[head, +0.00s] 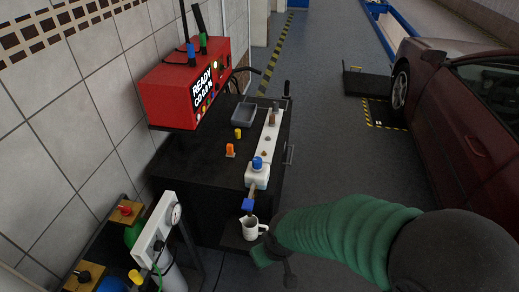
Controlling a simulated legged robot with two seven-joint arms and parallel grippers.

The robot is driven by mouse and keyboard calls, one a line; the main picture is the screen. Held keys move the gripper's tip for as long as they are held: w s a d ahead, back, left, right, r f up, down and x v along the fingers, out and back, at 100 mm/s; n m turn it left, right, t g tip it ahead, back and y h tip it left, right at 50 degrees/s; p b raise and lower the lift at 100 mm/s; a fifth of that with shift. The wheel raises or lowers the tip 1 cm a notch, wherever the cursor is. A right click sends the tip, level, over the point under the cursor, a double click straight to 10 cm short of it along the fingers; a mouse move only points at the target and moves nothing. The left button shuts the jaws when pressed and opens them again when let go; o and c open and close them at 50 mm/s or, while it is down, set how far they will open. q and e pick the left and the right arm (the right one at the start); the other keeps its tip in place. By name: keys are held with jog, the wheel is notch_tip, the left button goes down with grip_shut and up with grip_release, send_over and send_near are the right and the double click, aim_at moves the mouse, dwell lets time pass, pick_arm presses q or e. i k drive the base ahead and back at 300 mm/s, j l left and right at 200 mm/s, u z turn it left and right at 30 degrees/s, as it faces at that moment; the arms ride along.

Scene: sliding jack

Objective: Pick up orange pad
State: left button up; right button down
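The orange pad (230,150) is a small upright orange piece on the black top of a cabinet (200,172), near the middle of the head view. A small yellow piece (238,133) stands just behind it. My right arm, in a ribbed green sleeve, comes in from the lower right. Its gripper (276,267) is low in front of the cabinet, below and right of the orange pad and well apart from it. The fingers are small and dark, and their opening is unclear. My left gripper is not in view.
A white mug (250,229) stands on a low ledge beside my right gripper. A white rail (268,140) and a blue-capped bottle (257,172) are right of the pad. A grey tray (244,114) and red display box (188,85) lie behind. A gauge unit (158,228) stands front left.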

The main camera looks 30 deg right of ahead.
aim_at(230, 152)
jog(key=z, duration=0.65)
jog(key=u, duration=2.4)
jog(key=z, duration=2.4)
jog(key=i+l+z, duration=0.15)
jog(key=i+z, duration=0.3)
jog(key=i, duration=0.35)
jog(key=i+j+z, duration=0.15)
jog(key=i+z, duration=0.25)
jog(key=i, duration=0.4)
